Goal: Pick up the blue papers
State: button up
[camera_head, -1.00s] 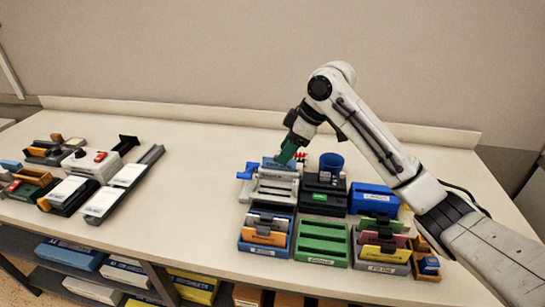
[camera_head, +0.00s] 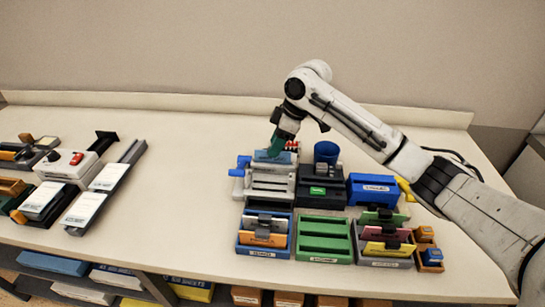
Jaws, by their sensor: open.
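The blue papers (camera_head: 272,157) appear as a small blue patch on top of the grey device with a blue handle (camera_head: 268,180). My gripper (camera_head: 277,148), with green fingers, points down right at the blue papers from behind. The gripper is open. The fingertips overlap the papers in the picture, and I cannot tell whether they touch them. The exact edges of the papers are partly hidden by the fingers.
A black device (camera_head: 321,187) with a blue cup (camera_head: 327,153) stands to the right. A blue bin (camera_head: 373,189) is beyond it. In front are a green tray (camera_head: 323,237) and card trays. The table (camera_head: 185,160) is clear to the left of the grey device.

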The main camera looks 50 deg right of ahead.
aim_at(273, 159)
jog(key=shift+s+x, duration=0.1)
jog(key=shift+x, duration=0.8)
jog(key=shift+s+x, duration=0.15)
jog(key=shift+x, duration=0.7)
jog(key=shift+f, duration=0.1)
jog(key=shift+c, duration=0.5)
grip_shut()
